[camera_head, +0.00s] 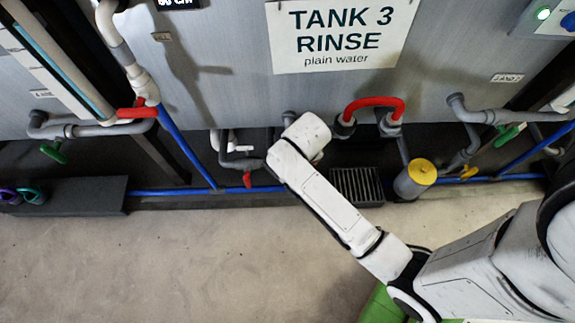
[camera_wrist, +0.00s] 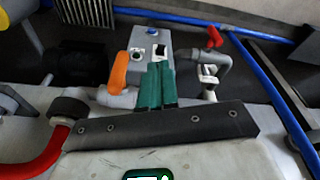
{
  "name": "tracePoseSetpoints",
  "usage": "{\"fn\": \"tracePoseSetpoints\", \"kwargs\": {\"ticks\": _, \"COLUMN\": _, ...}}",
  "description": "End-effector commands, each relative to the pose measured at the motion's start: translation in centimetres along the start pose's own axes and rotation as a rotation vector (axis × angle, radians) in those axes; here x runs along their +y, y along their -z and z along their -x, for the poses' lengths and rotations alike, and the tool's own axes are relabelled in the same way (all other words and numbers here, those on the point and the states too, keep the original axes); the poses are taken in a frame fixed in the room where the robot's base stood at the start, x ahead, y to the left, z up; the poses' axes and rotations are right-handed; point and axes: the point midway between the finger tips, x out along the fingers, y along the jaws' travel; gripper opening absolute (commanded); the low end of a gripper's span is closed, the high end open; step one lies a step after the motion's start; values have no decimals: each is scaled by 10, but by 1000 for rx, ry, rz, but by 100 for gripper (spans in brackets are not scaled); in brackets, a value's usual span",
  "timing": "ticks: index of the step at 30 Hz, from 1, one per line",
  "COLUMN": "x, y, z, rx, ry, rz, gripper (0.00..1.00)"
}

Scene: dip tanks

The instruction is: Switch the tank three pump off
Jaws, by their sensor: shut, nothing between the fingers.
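In the wrist view a small grey box (camera_wrist: 148,40) carries a blue round part (camera_wrist: 152,31), a small green-lit spot (camera_wrist: 137,52) and a black rocker-like switch (camera_wrist: 160,50). No readable label shows on the box. My gripper (camera_wrist: 157,66) has its two green fingers close together and empty, with the tips over the lower face of the box near the switch. Whether they touch it I cannot tell. In the head view my arm hides the gripper and box, below the tank 3 sign (camera_head: 343,30).
An orange handle (camera_wrist: 119,68) on a grey pipe stands just left of the fingers, and a red-handled valve (camera_wrist: 215,37) to the right. A red hose (camera_head: 373,103), a floor grate (camera_head: 357,186) and a yellow-capped cylinder (camera_head: 415,179) lie right of my arm.

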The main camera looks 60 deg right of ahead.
Motion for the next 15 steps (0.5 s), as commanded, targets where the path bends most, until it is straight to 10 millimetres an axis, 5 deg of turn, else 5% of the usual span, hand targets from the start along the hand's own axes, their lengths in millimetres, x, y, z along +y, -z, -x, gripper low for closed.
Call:
{"fn": "tracePoseSetpoints", "kwargs": {"ticks": 1, "x": 0, "y": 6, "z": -27, "rx": 9, "ry": -7, "rz": -37, "gripper": 0}}
{"fn": "tracePoseSetpoints", "kwargs": {"ticks": 6, "x": 2, "y": 28, "z": -73, "rx": 38, "ry": -27, "rz": -157, "gripper": 0}}
{"fn": "tracePoseSetpoints", "kwargs": {"ticks": 15, "x": 7, "y": 57, "z": -123, "rx": 79, "ry": -51, "rz": -303, "gripper": 0}}
